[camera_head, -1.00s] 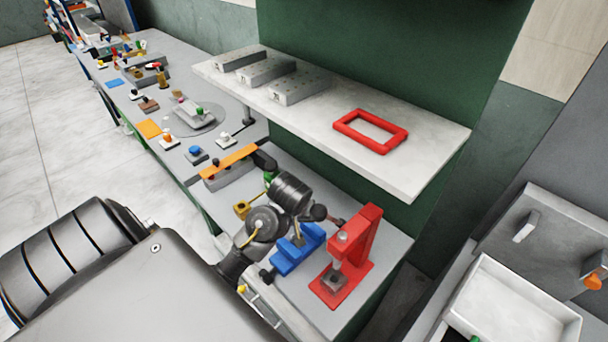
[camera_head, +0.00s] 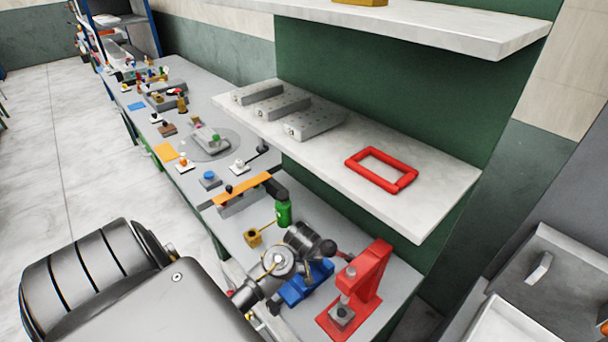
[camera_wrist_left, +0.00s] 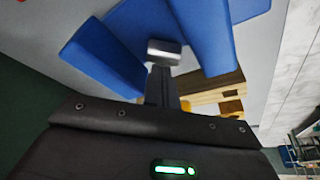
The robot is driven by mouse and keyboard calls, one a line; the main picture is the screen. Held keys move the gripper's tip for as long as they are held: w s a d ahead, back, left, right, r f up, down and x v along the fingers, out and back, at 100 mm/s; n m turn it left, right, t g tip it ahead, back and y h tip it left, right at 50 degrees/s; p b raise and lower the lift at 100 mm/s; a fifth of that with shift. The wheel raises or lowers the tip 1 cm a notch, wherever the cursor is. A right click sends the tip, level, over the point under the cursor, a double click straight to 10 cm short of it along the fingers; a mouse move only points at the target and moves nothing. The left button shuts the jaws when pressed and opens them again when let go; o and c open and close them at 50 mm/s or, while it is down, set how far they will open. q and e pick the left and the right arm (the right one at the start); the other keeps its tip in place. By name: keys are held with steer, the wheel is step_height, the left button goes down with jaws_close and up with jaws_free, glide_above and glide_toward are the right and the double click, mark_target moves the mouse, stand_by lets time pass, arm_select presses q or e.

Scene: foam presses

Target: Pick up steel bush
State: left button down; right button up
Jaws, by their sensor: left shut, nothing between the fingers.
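A small silver piece (camera_wrist_left: 165,52), possibly the steel bush, shows in the left wrist view between the blue jaws of a vise (camera_wrist_left: 215,35). My left gripper (camera_wrist_left: 163,85) is shut, its dark fingers pointing at the silver piece. The fingertips overlap its lower edge in the picture; I cannot tell whether they touch it. In the head view my left wrist hangs over the blue vise (camera_head: 297,291) and hides its top, the bush and my fingertips. My right gripper is in neither view.
A red press (camera_head: 362,285) stands right of the vise. A green bottle (camera_head: 283,213) and a brass block (camera_head: 254,239) are behind my wrist. A shelf (camera_head: 440,195) with a red frame (camera_head: 382,170) overhangs the bench. The long bench at the left holds several small parts.

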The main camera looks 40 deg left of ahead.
arm_select(q)
steer(key=shift+f, duration=0.2)
steer(key=shift+s+d, duration=0.95)
steer(key=shift+s, duration=0.15)
steer(key=shift+r, duration=0.15)
